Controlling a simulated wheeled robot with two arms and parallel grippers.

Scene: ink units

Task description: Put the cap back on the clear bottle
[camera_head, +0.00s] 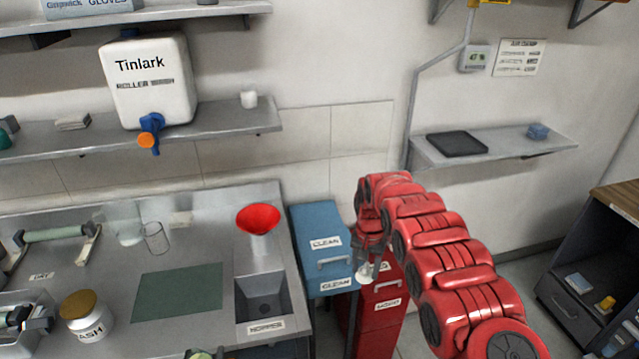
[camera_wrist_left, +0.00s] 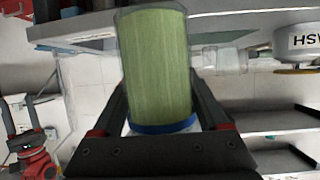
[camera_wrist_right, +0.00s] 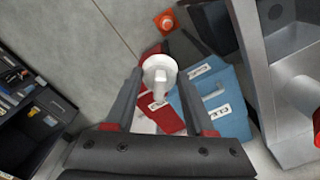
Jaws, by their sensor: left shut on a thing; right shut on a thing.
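A clear bottle (camera_wrist_left: 157,60) with green contents and a blue ring fills the middle of the left wrist view. My left gripper (camera_wrist_left: 158,90) is shut around it, one finger on each side. In the head view only a small green and dark part shows at the bottom edge, too cut off to tell clearly. My right gripper (camera_wrist_right: 160,76) is shut on a white cap (camera_wrist_right: 158,66) with a round disc and a narrower stem. The cap also shows in the head view (camera_head: 366,273), in front of the red drawers, well apart from the bottle.
The bench has a green mat (camera_head: 178,293), a glass beaker (camera_head: 156,239), a WASH jar (camera_head: 86,318) and a sink (camera_head: 262,293). A red funnel (camera_head: 258,218) stands behind the sink. Blue drawers (camera_head: 318,225) and red drawers (camera_head: 383,312) stand beside the bench.

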